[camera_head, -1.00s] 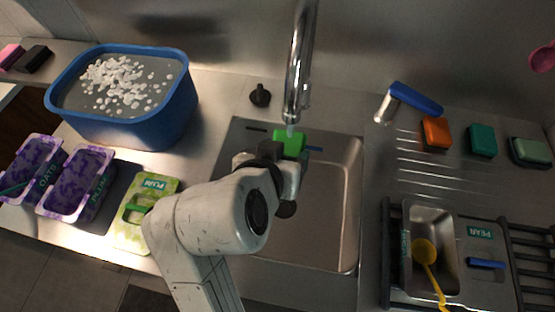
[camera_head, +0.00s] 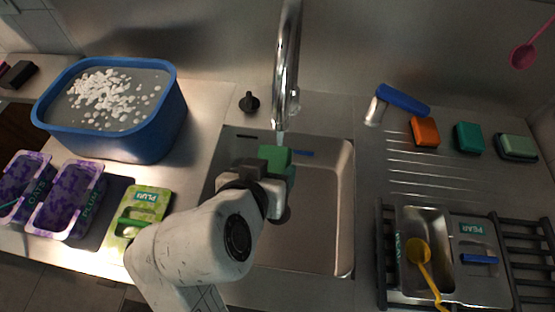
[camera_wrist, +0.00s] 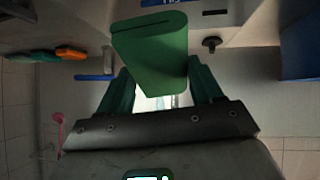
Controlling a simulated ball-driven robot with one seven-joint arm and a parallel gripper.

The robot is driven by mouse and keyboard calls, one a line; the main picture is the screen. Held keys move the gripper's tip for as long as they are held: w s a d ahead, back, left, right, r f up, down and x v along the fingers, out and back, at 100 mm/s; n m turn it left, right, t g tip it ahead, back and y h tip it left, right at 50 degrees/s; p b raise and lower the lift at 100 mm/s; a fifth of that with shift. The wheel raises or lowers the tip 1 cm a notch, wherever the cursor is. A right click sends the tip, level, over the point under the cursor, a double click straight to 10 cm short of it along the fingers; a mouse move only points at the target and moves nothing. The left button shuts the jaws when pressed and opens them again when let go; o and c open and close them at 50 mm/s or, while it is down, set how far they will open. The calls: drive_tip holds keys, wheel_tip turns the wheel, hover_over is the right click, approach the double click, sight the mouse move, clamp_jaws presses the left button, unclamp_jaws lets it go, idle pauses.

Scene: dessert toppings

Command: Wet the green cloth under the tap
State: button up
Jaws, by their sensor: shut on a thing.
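The green cloth (camera_head: 274,154) is a dark green block in my gripper, over the sink basin (camera_head: 322,220). It fills the upper middle of the wrist view (camera_wrist: 152,52). My gripper (camera_head: 277,172) is shut on it, and its two fingers flank the cloth in the wrist view (camera_wrist: 160,85). The chrome tap (camera_head: 287,62) arches down from the back, its spout end just above the cloth. A thin pale streak between spout and cloth looks like water. The lower side of the cloth is partly hidden by my gripper.
A blue tub (camera_head: 160,128) with white bits stands left of the sink. Purple trays (camera_head: 65,205) and a green-lidded box (camera_head: 137,215) are at lower left. Orange (camera_head: 425,131), teal (camera_head: 468,137) and pale green (camera_head: 516,146) blocks lie right. A rack (camera_head: 525,255) holds a metal tray.

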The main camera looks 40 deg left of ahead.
drive_tip(key=shift+s+d, duration=0.2)
drive_tip(key=shift+s, duration=0.75)
drive_tip(key=shift+s+d, duration=0.25)
drive_tip(key=shift+s, duration=0.65)
drive_tip(key=shift+s+d, duration=0.2)
drive_tip(key=shift+s, duration=0.75)
drive_tip(key=p+v, duration=0.4)
drive_tip(key=v, duration=0.2)
drive_tip(key=shift+s+a, duration=0.2)
drive_tip(key=shift+a, duration=0.05)
idle(0.6)
